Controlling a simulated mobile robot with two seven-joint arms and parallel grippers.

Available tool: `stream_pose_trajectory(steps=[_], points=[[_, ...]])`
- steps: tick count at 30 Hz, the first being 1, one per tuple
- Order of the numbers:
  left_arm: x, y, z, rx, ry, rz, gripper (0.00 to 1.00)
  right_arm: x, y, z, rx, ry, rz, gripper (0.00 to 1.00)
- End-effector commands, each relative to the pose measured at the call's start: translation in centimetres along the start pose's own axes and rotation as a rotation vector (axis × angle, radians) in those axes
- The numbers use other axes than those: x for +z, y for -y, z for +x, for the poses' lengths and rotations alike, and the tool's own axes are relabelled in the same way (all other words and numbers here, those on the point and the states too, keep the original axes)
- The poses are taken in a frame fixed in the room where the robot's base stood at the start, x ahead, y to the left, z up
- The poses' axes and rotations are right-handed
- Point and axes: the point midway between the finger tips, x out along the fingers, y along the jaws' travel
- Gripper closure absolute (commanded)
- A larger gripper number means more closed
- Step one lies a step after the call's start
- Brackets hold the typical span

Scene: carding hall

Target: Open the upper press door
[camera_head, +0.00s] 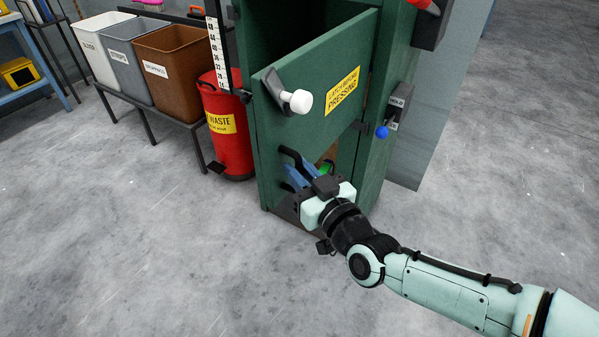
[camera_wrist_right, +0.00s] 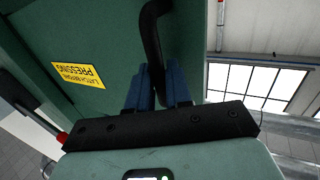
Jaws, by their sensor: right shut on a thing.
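The upper press door (camera_head: 320,75) is a green panel with a yellow "latch before pressing" label (camera_head: 342,91). It stands ajar, swung out from the green press cabinet (camera_head: 385,125), and the dark inside shows above its top edge. A latch lever with a white knob (camera_head: 297,101) is on its face. My right gripper (camera_head: 297,176) is at the door's black handle (camera_head: 289,153), low on the panel. In the right wrist view its blue fingers (camera_wrist_right: 159,90) are shut around the black handle bar (camera_wrist_right: 152,35). My left gripper is not in view.
A red waste bin (camera_head: 224,130) stands close to the left of the press. White, grey and brown bins (camera_head: 175,75) sit on a stand farther left. A blue-knobbed lever (camera_head: 382,131) sticks out on the press's right side. The floor in front is clear.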

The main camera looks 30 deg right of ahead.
Motion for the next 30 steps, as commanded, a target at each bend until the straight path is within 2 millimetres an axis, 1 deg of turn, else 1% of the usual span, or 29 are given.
stream_pose_trajectory(steps=[1,16,17,18,26,30], points=[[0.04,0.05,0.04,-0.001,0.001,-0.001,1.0,-0.06,-0.34,0.03,0.008,-0.002,0.001,1.0],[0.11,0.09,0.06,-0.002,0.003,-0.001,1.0,-0.14,-0.51,0.06,0.01,-0.004,0.001,1.0],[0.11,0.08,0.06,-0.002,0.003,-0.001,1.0,-0.14,-0.51,0.06,0.011,-0.004,0.001,0.78],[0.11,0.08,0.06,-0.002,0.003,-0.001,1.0,-0.14,-0.5,0.06,0.01,-0.004,0.002,0.65],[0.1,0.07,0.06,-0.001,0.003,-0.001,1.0,-0.08,-0.3,0.04,0.005,-0.002,0.001,0.65],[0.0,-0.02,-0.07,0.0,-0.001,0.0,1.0,-0.15,-0.27,-0.59,0.005,-0.003,0.0,0.65]])
